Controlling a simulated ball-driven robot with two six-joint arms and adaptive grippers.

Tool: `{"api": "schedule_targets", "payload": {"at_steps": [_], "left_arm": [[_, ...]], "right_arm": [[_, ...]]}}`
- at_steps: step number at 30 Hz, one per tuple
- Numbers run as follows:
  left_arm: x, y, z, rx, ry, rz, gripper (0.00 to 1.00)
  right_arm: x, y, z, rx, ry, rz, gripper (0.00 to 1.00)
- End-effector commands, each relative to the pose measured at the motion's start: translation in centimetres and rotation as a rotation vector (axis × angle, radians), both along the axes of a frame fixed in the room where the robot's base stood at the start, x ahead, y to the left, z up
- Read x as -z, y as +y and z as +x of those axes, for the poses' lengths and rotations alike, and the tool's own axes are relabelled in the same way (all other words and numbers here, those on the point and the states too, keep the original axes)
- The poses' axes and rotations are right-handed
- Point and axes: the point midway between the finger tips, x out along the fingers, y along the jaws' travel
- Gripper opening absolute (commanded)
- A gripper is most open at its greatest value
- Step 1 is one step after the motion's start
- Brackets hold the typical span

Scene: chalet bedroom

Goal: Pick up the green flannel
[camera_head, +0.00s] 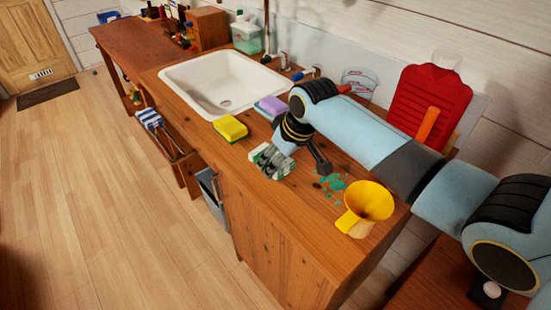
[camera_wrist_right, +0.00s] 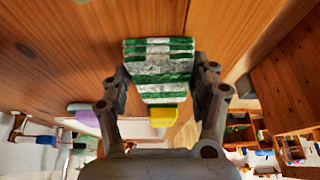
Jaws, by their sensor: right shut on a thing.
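The green flannel, with green and white stripes, shows near the counter's front edge in the head view (camera_head: 263,158) and fills the middle of the right wrist view (camera_wrist_right: 160,68). My right gripper (camera_head: 272,157) is shut on it, with one finger on each side of the cloth in the wrist view (camera_wrist_right: 160,85). Whether the flannel touches the counter or hangs just above it, I cannot tell. My left gripper is not in view.
A yellow-green sponge (camera_head: 230,128) and a purple sponge (camera_head: 271,106) lie by the white sink (camera_head: 190,76). A yellow funnel (camera_head: 370,202), spilled green bits (camera_head: 332,186) and a red jerrycan (camera_head: 428,98) are to the right. Wooden counter (camera_head: 300,220) is bare in front.

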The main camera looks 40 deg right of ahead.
Motion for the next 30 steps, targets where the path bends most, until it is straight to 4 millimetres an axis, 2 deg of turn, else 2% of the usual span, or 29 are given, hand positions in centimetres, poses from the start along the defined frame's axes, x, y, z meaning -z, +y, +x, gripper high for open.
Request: {"api": "schedule_targets", "payload": {"at_steps": [5,10,21,24,30], "left_arm": [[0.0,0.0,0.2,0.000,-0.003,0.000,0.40],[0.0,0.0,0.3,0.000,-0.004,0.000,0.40],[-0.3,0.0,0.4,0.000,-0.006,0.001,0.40],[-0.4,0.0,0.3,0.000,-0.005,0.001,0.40],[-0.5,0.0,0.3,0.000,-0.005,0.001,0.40]], "right_arm": [[-1.3,0.0,0.1,0.000,-0.003,0.000,0.37],[-4.2,0.0,0.2,-0.001,-0.006,-0.001,0.37],[-8.9,-3.6,-7.7,-0.004,0.001,-0.008,0.37],[-9.9,-4.1,-9.2,-0.003,0.000,-0.007,0.37],[-10.8,-4.6,-10.5,-0.001,0.000,-0.001,0.37]]}}
